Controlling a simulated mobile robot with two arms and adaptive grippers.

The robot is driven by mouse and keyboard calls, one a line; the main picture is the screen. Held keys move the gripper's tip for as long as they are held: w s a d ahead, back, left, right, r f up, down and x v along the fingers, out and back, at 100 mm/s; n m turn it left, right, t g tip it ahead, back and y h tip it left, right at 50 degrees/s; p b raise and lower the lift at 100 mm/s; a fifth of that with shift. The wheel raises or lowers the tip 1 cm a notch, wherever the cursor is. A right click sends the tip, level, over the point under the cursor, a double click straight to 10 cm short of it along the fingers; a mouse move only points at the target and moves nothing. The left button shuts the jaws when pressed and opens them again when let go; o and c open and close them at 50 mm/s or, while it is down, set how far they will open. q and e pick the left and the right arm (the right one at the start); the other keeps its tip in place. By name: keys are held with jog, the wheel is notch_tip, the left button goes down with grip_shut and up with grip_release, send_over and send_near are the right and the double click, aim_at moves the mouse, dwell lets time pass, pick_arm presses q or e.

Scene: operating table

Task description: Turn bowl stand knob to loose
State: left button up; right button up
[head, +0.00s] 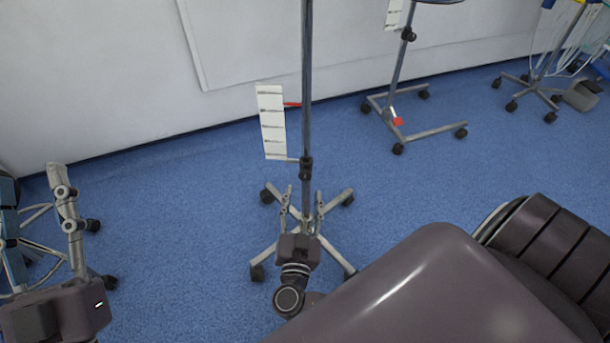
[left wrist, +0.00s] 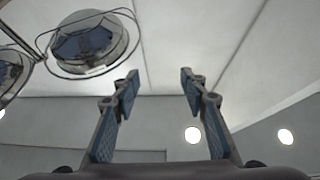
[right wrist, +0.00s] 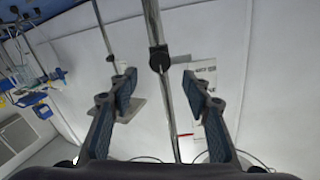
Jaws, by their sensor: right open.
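A metal pole stand (head: 307,60) on a wheeled base stands in the middle of the head view. A black knob (head: 306,168) sits on its pole. I cannot tell for sure whether this is the bowl stand. My right gripper (head: 303,193) is open, in front of the pole and below the knob in the picture. In the right wrist view a dark knob (right wrist: 159,58) on a pole shows beyond and between the open fingers, apparently apart from them. My left gripper (left wrist: 160,76) is open and empty, with its fingers towards the ceiling.
A white card (head: 271,122) hangs beside the middle pole. A second stand (head: 400,65) with a black knob (head: 408,34) is farther right; its top is cut off. Blue floor is clear between the stands.

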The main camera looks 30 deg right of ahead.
aim_at(305, 177)
jog(key=x, duration=0.6)
jog(key=shift+w+d+f, duration=0.1)
jog(key=shift+w+d, duration=0.05)
pick_arm(q)
jog(key=shift+s+a+r+t, duration=0.1)
jog(key=shift+s+r+t, duration=0.65)
jog(key=shift+r, duration=0.3)
pick_arm(e)
jog(key=shift+c, duration=0.2)
jog(key=c, duration=1.1)
pick_arm(q)
jog(key=shift+s+b, duration=0.1)
jog(key=shift+b, duration=0.2)
pick_arm(e)
jog(key=shift+n, duration=0.3)
